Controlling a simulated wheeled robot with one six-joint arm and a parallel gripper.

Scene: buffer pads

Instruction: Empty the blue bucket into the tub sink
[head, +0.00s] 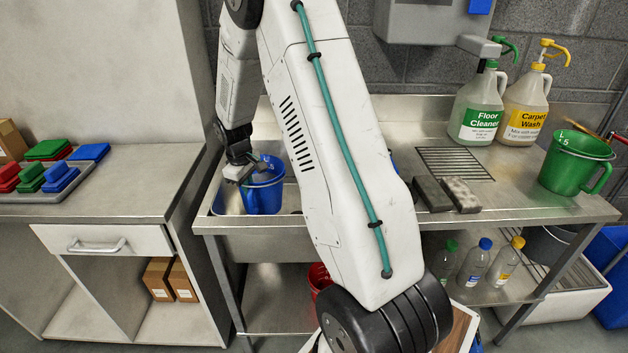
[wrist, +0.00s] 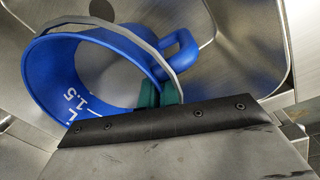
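The blue bucket (head: 265,197) is in the tub sink (head: 228,203), at its left part, with its mouth facing up and perhaps slightly tilted. In the wrist view the bucket (wrist: 45,75) shows its open mouth, white volume marks inside, a blue side handle and a grey bail. A smooth greyish area shows inside; I cannot tell whether it is liquid. My gripper (head: 240,170) is at the bucket's left rim. In the wrist view its teal finger pads (wrist: 160,93) pinch the bucket's wall at the rim. My arm hides part of the sink. I cannot tell whether the bucket touches the sink floor.
A grey sponge block (head: 460,195) and a dark block (head: 432,193) lie right of the sink. A green bucket (head: 577,163) and two jugs (head: 480,105) stand farther right. The left counter (head: 120,205) holds a tray of coloured pads (head: 62,180).

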